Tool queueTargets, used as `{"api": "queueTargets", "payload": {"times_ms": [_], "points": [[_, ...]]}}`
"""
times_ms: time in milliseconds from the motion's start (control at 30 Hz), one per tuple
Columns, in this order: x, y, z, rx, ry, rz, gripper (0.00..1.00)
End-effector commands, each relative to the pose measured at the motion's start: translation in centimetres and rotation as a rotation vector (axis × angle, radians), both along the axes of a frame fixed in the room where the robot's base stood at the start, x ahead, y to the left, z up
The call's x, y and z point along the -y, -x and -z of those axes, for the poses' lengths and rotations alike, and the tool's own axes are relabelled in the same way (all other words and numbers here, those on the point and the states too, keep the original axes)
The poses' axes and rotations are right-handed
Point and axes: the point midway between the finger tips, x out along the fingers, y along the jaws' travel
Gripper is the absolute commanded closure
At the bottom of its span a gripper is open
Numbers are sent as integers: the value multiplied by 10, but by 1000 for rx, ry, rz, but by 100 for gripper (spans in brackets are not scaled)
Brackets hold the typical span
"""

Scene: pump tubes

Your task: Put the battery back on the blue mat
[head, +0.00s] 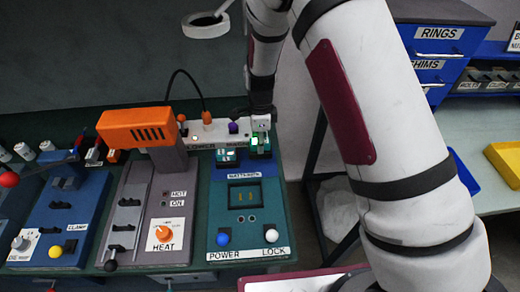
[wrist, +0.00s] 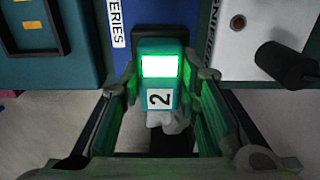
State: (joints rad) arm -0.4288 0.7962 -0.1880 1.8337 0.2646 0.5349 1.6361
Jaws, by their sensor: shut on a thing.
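My gripper (wrist: 160,85) is shut on a green battery (wrist: 158,75) with a lit pale-green screen and a white label "2". In the wrist view its two fingers flank the battery's sides. The blue mat (wrist: 162,12) with a "BATTERIES" label lies just beyond the battery there. In the head view my gripper (head: 262,110) is at the back right of the bench, over the mat's end. The held battery (head: 260,150) partly shows there, and another lit green battery (head: 226,155) stands to its left. I cannot tell whether the held battery touches the mat.
A green panel (head: 222,205) with a dark empty-looking bay, blue and white knobs lies in front of the mat. The orange-topped heat unit (head: 140,125) stands left. A white panel with a purple knob (head: 233,128) is close behind the batteries. A black knob (wrist: 285,65) is right.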

Motion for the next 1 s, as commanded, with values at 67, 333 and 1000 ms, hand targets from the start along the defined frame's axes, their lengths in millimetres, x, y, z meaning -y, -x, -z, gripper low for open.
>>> {"api": "queueTargets", "payload": {"times_ms": [67, 333, 1000], "points": [[0, 0, 4, 1, 0, 0, 100], [1, 0, 37, -1, 0, 0, 100], [0, 0, 41, 0, 0, -1, 50]]}}
